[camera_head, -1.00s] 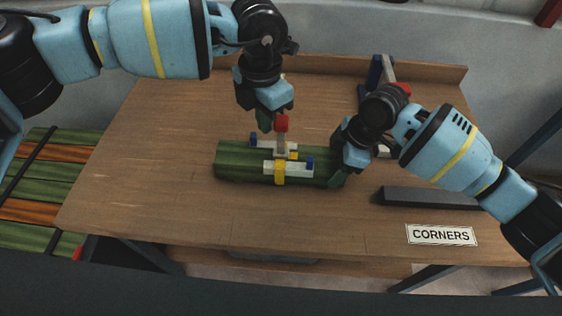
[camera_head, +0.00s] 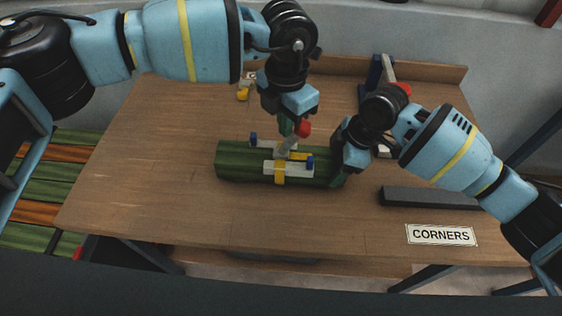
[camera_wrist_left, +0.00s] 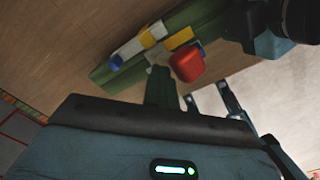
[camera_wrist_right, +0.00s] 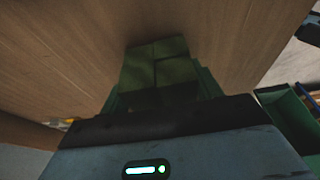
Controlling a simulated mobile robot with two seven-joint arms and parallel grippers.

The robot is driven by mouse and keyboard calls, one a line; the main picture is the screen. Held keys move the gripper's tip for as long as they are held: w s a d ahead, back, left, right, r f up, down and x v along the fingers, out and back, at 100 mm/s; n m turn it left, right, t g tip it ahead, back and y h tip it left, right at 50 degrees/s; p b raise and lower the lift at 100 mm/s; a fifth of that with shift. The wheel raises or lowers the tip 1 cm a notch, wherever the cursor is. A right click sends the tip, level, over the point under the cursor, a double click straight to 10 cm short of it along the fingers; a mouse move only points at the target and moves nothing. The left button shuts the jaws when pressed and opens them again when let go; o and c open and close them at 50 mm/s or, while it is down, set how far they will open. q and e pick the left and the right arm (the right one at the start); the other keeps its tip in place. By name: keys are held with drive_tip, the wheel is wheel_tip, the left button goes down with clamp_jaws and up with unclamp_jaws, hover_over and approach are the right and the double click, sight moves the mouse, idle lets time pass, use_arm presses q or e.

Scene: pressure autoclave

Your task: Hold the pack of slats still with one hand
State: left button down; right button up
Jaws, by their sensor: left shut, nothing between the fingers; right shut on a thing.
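The pack of green slats (camera_head: 232,162) lies flat on the wooden table. A tool with white bars, blue ends and a yellow band sits around its middle. Its lever has a red knob (camera_head: 303,128) and leans to the right. My right gripper (camera_head: 341,178) is shut on the right end of the pack; the pack's end (camera_wrist_right: 155,65) fills the space between its fingers in the right wrist view. My left gripper (camera_head: 287,127) is shut and empty, just left of the red knob, close to it or touching. The left wrist view shows the knob (camera_wrist_left: 187,64) beside the fingertips.
A dark bar (camera_head: 430,198) lies right of the pack, with a CORNERS label (camera_head: 441,235) in front. A blue and grey stand (camera_head: 375,75) is at the back right. A small yellow item (camera_head: 243,94) lies at the back. More green and orange slats (camera_head: 40,195) are at the left. The table's left is clear.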

use_arm(q)
drive_tip(key=shift+a+r, duration=0.25)
drive_tip(key=shift+a, duration=0.95)
drive_tip(key=shift+a+r, duration=0.2)
drive_tip(key=shift+a, duration=1)
drive_tip(key=shift+d, duration=0.1)
idle(1.4)
idle(0.5)
drive_tip(key=shift+d+f, duration=0.2)
drive_tip(key=shift+d, duration=1)
drive_tip(key=shift+d+f, duration=0.15)
drive_tip(key=shift+d, duration=1)
drive_tip(key=shift+a+r, duration=0.2)
drive_tip(key=shift+a, duration=1.05)
drive_tip(key=shift+a+r, duration=0.15)
drive_tip(key=shift+a, duration=1.1)
wheel_tip(320, 180, up, 8)
drive_tip(key=a, duration=0.1)
